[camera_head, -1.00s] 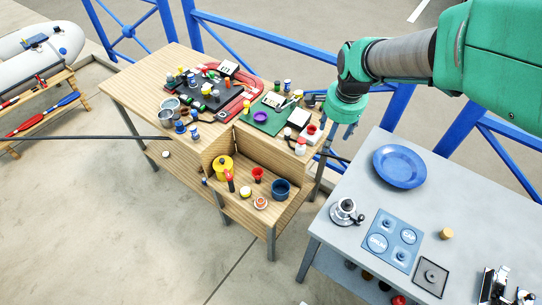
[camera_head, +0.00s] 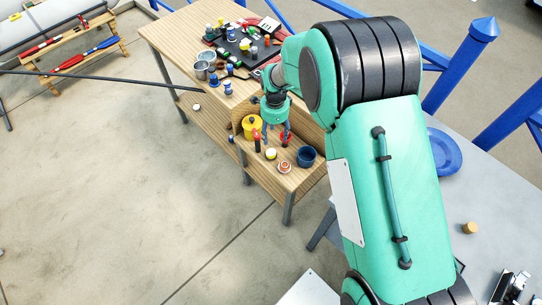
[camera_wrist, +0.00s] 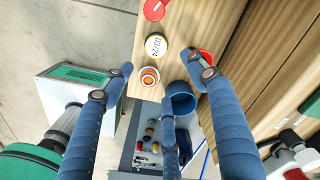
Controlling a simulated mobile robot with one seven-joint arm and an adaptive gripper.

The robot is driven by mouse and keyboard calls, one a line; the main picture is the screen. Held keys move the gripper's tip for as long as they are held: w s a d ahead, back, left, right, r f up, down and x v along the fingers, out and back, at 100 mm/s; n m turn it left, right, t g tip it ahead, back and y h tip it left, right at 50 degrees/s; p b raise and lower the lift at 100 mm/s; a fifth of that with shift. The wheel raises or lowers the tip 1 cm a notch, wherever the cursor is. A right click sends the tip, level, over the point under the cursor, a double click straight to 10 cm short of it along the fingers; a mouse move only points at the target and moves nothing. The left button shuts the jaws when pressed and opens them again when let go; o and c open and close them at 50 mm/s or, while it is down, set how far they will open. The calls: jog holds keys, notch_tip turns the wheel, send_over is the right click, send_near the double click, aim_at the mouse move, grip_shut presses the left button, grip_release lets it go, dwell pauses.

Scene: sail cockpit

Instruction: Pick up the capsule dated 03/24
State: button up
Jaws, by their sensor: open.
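A round capsule with a yellow rim and a white top (camera_wrist: 155,46) stands on the wooden shelf. Its printed date ends in 24; the first part is hard to read. It also shows in the head view (camera_head: 271,154). Beside it is an orange-and-white round piece (camera_wrist: 149,77), also in the head view (camera_head: 284,167). My gripper (camera_wrist: 160,66) has its blue fingers spread and empty above the shelf, with the capsule between and beyond the fingertips. In the head view my gripper (camera_head: 276,134) hangs over the back of the shelf.
A yellow pot (camera_head: 252,126), a red bottle (camera_head: 257,141), a red cup (camera_wrist: 204,57) and a blue cup (camera_wrist: 181,99) stand close around on the shelf. The table above holds crowded small items. A blue plate (camera_head: 445,152) lies on the grey table at right.

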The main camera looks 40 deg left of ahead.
aim_at(271, 152)
jog(key=shift+s+a+f, duration=0.35)
jog(key=shift+s+f, duration=0.05)
jog(key=shift+f, duration=0.15)
jog(key=shift+f+b, duration=0.75)
jog(key=shift+f, duration=3.6)
jog(key=shift+a+f+b, duration=0.1)
jog(key=shift+f+b, duration=0.7)
jog(key=shift+f, duration=1.75)
jog(key=c, duration=1.1)
